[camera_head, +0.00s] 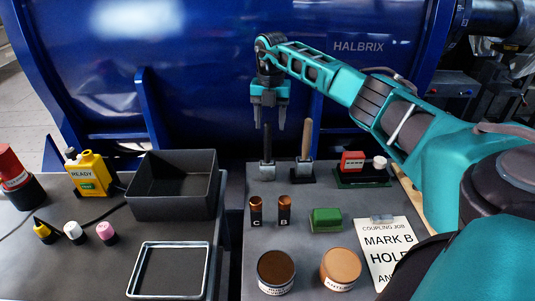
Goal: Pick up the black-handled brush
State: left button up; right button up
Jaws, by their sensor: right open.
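The black-handled brush (267,143) stands upright, handle up, in a small holder on the right-hand table. A brush with a light wooden handle (306,140) stands upright just to its right. My right gripper (268,122) is open and empty, pointing down at the black handle. Its two fingertips appear on either side of the handle's top. I cannot tell from this view whether the handle is between the fingers in depth. My left gripper is not in view.
A red-topped device on a green base (362,172), two copper cylinders marked C (256,212) and B (284,211), a green block (325,220), two round tins and a job sheet (389,250) share the table (310,291). The blue HALBRIX machine (220,60) stands behind.

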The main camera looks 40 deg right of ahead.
aim_at(268, 152)
jog(key=f, duration=0.1)
jog(key=f+b, duration=0.1)
jog(key=f, duration=0.3)
jog(key=shift+w+a+f, duration=0.1)
jog(key=shift+w+a, duration=0.05)
jog(key=shift+a, duration=0.15)
jog(key=shift+c, duration=0.2)
grip_shut()
